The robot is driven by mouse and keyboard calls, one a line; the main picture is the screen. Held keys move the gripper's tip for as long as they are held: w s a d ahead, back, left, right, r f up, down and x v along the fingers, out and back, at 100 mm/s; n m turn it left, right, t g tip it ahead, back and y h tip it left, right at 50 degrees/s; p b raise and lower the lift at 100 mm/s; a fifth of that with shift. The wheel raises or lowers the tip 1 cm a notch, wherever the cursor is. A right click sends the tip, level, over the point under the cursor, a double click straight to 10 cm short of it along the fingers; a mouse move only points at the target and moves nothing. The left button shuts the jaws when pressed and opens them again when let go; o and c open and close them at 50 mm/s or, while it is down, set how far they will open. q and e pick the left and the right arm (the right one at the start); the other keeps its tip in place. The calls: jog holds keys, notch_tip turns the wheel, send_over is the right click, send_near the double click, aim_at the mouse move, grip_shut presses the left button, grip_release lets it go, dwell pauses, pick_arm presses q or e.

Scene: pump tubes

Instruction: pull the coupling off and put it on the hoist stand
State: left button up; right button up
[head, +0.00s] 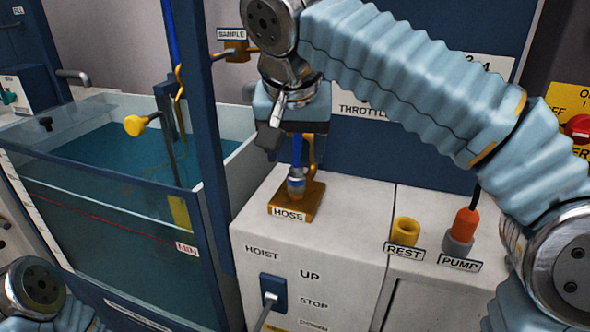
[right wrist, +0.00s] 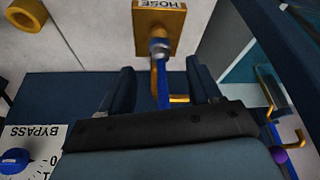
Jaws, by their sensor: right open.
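A grey-silver coupling (head: 296,184) on a blue hose (head: 297,152) stands upright at the yellow base labelled HOSE (head: 312,200), on the white cabinet top. It also shows in the right wrist view as the coupling (right wrist: 159,47), with the hose (right wrist: 163,88) running back between my fingers. My right gripper (head: 292,132) is above the coupling. Its two dark fingers (right wrist: 160,82) are spread apart, one on each side of the hose, and hold nothing. I cannot tell whether either touches the hose. My left gripper is out of view; only part of my left arm shows at lower left.
A yellow REST ring (head: 406,231) and an orange-topped PUMP fitting (head: 465,228) stand to the right. A water tank (head: 100,225) and a blue post (head: 208,130) are to the left. The HOIST switch (head: 272,294) is on the cabinet front. A yellow hook stands beside the hose.

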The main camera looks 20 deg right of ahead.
aim_at(296, 173)
jog(key=b+x, duration=0.1)
jog(key=x, duration=0.6)
grip_shut()
dwell(0.5)
jog(key=shift+r+p, duration=0.6)
jog(key=shift+p, duration=0.05)
dwell(0.5)
jog(key=shift+r+p, duration=0.6)
jog(key=shift+r, duration=1.35)
